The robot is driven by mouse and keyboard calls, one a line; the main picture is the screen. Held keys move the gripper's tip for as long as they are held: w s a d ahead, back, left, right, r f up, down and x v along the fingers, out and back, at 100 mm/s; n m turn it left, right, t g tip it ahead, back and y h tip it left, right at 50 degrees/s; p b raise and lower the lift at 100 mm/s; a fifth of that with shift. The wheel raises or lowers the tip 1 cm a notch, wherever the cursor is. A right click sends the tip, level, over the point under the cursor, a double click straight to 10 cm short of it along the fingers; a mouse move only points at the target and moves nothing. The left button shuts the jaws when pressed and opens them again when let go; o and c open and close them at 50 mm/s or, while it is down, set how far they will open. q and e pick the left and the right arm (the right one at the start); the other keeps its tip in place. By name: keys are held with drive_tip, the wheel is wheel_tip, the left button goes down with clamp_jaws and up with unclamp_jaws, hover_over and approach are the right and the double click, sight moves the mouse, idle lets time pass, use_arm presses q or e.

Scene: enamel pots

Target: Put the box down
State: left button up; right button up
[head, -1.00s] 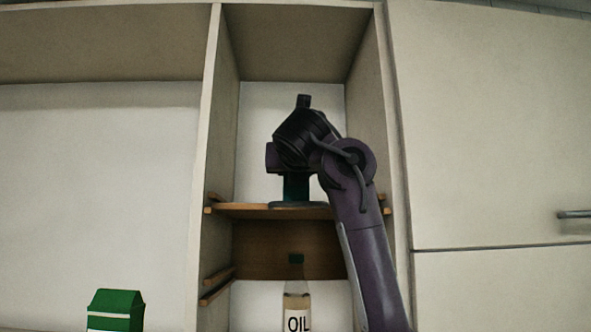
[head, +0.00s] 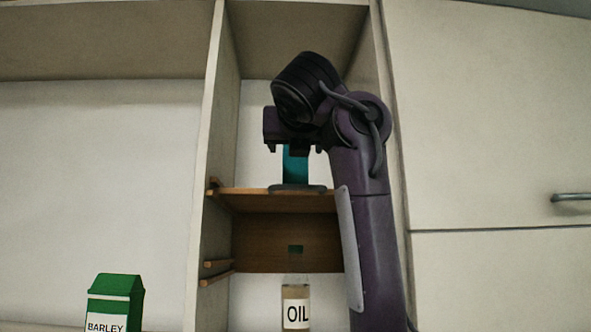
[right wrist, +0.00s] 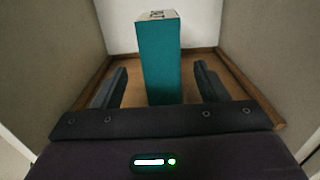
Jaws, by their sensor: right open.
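A teal box (head: 296,166) stands upright on the wooden shelf (head: 250,202) inside the narrow cabinet bay. In the right wrist view the teal box (right wrist: 161,60) stands on the shelf board, between and beyond my fingers. My right gripper (right wrist: 158,88) is open, with a gap between each finger and the box. In the head view my right gripper (head: 293,147) is just above and in front of the box, hiding its upper part. A flat dark grey piece (head: 297,188) shows at the box's foot. My left gripper is not in view.
An oil bottle (head: 296,309) stands below the shelf. A green and white barley carton (head: 114,303) stands at lower left. A closed cabinet door with a handle (head: 571,197) is at right.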

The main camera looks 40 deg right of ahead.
drive_tip(key=shift+b+v, duration=0.6)
drive_tip(key=shift+v, duration=1.3)
drive_tip(key=shift+f, duration=0.1)
